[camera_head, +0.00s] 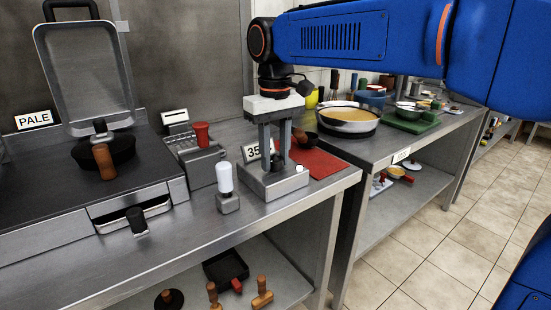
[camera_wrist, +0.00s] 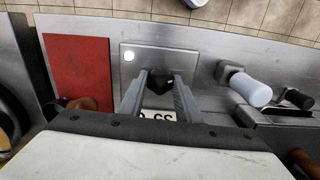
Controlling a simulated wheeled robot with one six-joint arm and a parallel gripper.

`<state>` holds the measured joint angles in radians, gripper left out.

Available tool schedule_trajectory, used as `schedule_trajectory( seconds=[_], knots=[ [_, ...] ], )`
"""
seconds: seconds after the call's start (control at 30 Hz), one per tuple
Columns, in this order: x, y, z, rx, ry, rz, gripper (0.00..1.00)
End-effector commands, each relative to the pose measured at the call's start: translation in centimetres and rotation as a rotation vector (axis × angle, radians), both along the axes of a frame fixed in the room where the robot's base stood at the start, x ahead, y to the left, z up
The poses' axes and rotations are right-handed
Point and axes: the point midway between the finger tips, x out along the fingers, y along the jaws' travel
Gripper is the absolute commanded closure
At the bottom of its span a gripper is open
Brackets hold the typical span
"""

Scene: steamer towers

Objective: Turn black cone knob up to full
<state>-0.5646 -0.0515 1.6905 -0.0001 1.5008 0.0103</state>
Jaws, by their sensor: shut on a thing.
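The black cone knob (camera_wrist: 158,84) shows in the wrist view as a dark shape on a grey metal box (camera_wrist: 195,62). My gripper (camera_wrist: 160,80) is shut on it, with one finger on each side. In the head view my gripper (camera_head: 276,165) points straight down at the box (camera_head: 287,184), and its fingers mostly hide the knob. A round white button or lamp (camera_head: 299,168) sits on the box; it also shows in the wrist view (camera_wrist: 128,56). The knob's turn angle cannot be read.
A white-handled lever (camera_head: 224,178) stands close left of the box. A number label (camera_head: 252,152) stands behind it. A red mat (camera_head: 318,164) lies to the right. A wide pan (camera_head: 347,128) is behind right.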

Motion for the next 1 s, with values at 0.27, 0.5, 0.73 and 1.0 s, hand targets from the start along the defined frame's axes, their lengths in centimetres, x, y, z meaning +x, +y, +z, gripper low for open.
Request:
schedule_trajectory(
  seconds=[0.27, 0.5, 0.73, 1.0],
  knots=[
    [-0.05, -0.02, -0.27, -0.003, 0.005, -0.014, 1.0],
    [-0.06, -0.03, -0.31, -0.003, 0.006, -0.134, 1.0],
    [-0.08, -0.02, -0.37, -0.004, 0.007, -0.368, 1.0],
    [-0.09, -0.02, -0.42, -0.005, 0.007, -0.593, 1.0]
  ],
)
